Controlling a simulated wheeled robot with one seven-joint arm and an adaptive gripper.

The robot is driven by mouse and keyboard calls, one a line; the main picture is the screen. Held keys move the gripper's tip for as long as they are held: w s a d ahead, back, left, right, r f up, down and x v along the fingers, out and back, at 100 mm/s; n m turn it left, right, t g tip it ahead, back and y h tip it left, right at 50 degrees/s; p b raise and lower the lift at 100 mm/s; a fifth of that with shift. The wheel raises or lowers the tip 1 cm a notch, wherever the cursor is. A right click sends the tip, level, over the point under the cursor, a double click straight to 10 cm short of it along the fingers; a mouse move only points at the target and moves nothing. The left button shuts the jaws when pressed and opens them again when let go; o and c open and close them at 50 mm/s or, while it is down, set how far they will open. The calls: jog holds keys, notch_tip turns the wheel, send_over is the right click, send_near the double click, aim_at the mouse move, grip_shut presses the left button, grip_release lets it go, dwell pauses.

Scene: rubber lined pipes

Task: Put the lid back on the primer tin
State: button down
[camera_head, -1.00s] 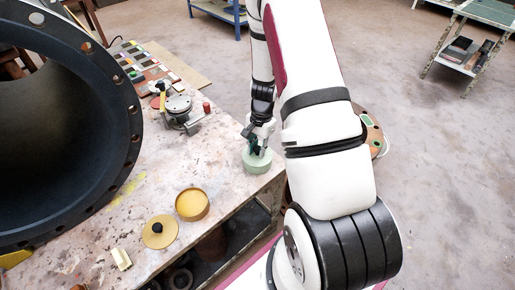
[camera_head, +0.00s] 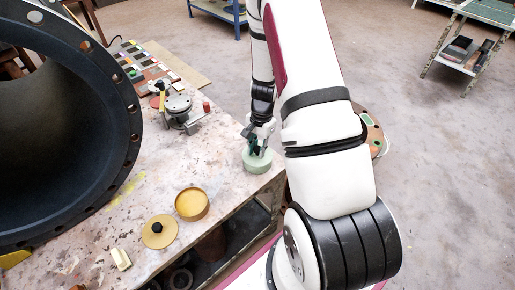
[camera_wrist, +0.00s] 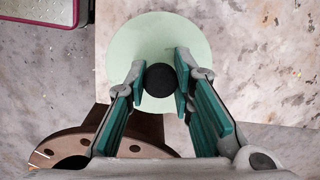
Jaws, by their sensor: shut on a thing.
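A pale green round lid (camera_wrist: 125,50) with a black knob (camera_wrist: 160,80) shows in the wrist view. My gripper (camera_wrist: 160,82) is shut on that knob, its green-padded fingers on either side. In the head view my gripper (camera_head: 257,148) points down onto the pale green tin (camera_head: 258,164) at the table's right corner. The lid sits on or just over this tin; I cannot tell which. An open yellow tin (camera_head: 192,204) stands nearer on the table, with a yellow lid (camera_head: 160,232) with a black knob lying beside it. No label shows which tin holds primer.
A large black flanged pipe (camera_head: 60,120) fills the left of the worktable (camera_head: 150,190). A metal device (camera_head: 178,110) and a colour chart (camera_head: 135,62) lie farther back. A small light block (camera_head: 121,259) lies near the front. The table edge is close beside the green tin.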

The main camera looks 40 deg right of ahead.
dwell(0.3)
jog(key=c, duration=0.8)
grip_release()
jog(key=shift+r, duration=0.15)
jog(key=shift+r+p, duration=1.4)
jog(key=shift+r, duration=0.9)
jog(key=shift+r+p, duration=0.55)
jog(key=shift+r, duration=0.5)
jog(key=shift+c, duration=0.7)
grip_shut()
